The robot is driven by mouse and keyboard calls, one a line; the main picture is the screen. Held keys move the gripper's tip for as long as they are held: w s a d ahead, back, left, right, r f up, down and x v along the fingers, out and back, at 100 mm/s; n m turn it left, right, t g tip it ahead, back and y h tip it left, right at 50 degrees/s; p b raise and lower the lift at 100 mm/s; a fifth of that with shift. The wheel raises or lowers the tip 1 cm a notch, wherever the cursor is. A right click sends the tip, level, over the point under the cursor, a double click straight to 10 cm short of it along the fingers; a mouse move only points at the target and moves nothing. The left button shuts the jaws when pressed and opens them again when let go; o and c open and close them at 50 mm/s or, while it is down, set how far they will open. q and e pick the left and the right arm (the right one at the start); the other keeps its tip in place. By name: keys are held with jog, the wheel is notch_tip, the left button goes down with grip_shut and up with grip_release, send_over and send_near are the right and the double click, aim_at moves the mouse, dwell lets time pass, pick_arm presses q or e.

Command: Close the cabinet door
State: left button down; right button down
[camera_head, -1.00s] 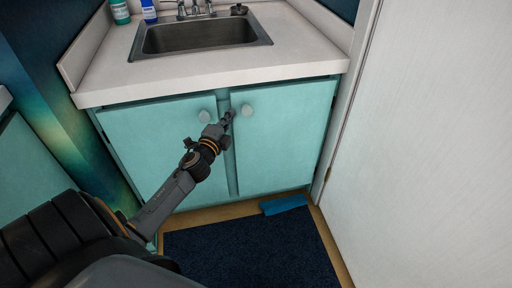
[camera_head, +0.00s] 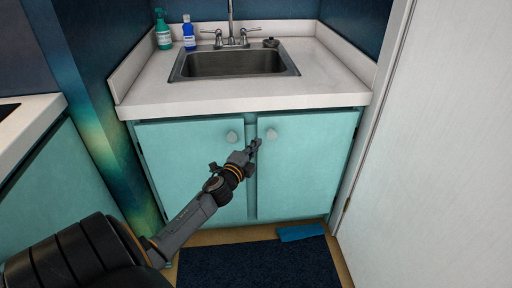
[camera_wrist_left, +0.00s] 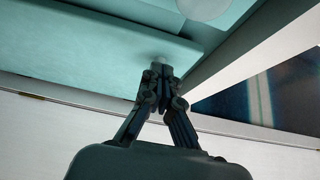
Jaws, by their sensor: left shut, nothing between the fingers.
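A teal cabinet under the sink has a left door (camera_head: 175,165) and a right door (camera_head: 310,165), each with a round pale knob near its upper inner corner. The left knob (camera_head: 232,136) and right knob (camera_head: 271,134) flank a narrow center strip. Both doors look closed or nearly so; I cannot tell if a small gap remains. My left gripper (camera_head: 256,144) is shut and empty, in front of the strip, just below and left of the right knob. In the left wrist view its fingertips (camera_wrist_left: 160,72) overlap a knob (camera_wrist_left: 163,60); contact is unclear. My right gripper is out of view.
The white countertop (camera_head: 330,85) with the sink (camera_head: 235,64) overhangs the doors. A white panel (camera_head: 430,150) stands close on the right. A dark mat (camera_head: 260,265) and a blue item (camera_head: 302,232) lie on the floor in front.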

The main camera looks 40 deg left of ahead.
pick_arm(q)
jog(key=s, duration=0.9)
jog(key=shift+s+d+f+p, duration=0.2)
jog(key=shift+s+d+p, duration=0.1)
jog(key=shift+p, duration=0.15)
